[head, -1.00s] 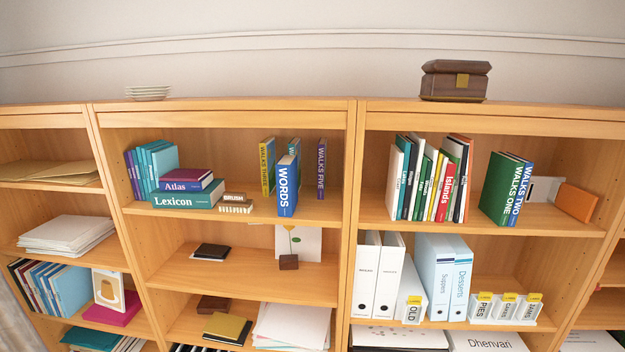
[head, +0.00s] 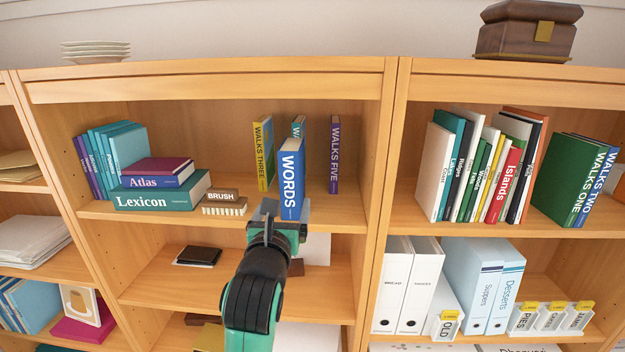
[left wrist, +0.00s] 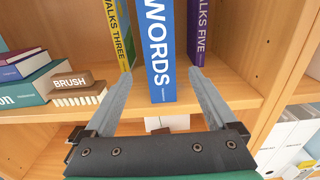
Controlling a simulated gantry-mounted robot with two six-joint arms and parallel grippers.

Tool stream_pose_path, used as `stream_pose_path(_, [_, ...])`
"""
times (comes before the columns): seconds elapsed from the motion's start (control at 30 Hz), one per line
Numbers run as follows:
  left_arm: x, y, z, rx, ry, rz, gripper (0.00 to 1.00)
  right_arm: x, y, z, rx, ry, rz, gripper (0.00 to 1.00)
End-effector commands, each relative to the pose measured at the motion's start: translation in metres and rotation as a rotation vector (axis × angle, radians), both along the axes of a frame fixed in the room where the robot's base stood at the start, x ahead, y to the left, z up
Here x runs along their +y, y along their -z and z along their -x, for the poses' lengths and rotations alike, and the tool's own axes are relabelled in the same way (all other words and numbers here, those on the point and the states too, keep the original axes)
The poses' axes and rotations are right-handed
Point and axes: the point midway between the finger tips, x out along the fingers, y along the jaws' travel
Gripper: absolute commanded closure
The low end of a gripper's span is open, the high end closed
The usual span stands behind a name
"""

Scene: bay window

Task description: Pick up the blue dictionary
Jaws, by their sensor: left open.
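The blue dictionary, a thick book marked WORDS (head: 291,178), stands upright on the upper shelf of the middle bookcase, its spine facing me. It also shows in the left wrist view (left wrist: 160,50), between and beyond the two fingers. My left gripper (head: 278,212) is at the front edge of that shelf, just below and before the book. In the left wrist view the gripper (left wrist: 160,85) is open, with one finger on each side of the spine's lower part. My right gripper is not in view.
WALKS THREE (head: 263,153) stands left of the dictionary and WALKS FIVE (head: 335,155) right, with a teal book (head: 298,127) behind it. A brush (head: 224,203) and the Lexicon (head: 160,195) lie further left. The upright panel (head: 382,150) closes the right side.

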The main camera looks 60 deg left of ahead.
Motion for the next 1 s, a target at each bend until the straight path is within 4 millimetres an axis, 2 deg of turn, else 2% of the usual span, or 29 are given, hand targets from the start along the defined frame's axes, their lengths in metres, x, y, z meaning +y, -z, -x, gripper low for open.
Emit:
stream_pose_path(0.17, [0.010, -0.003, -0.005, 0.002, -0.005, -0.003, 0.09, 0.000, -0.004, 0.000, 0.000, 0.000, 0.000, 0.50])
stream_pose_path(0.4, [0.046, -0.004, -0.032, 0.002, -0.005, -0.002, 0.09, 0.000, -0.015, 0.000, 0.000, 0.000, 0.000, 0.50])
stream_pose_path(0.67, [0.056, -0.003, -0.040, 0.000, -0.003, -0.002, 0.09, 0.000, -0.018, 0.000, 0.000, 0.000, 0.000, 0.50])
stream_pose_path(0.83, [0.076, -0.010, -0.056, 0.001, -0.005, -0.002, 0.09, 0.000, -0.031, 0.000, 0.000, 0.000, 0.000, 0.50])
stream_pose_path(1.0, [0.092, -0.007, -0.069, -0.001, -0.003, -0.003, 0.09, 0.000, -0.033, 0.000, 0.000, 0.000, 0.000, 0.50])
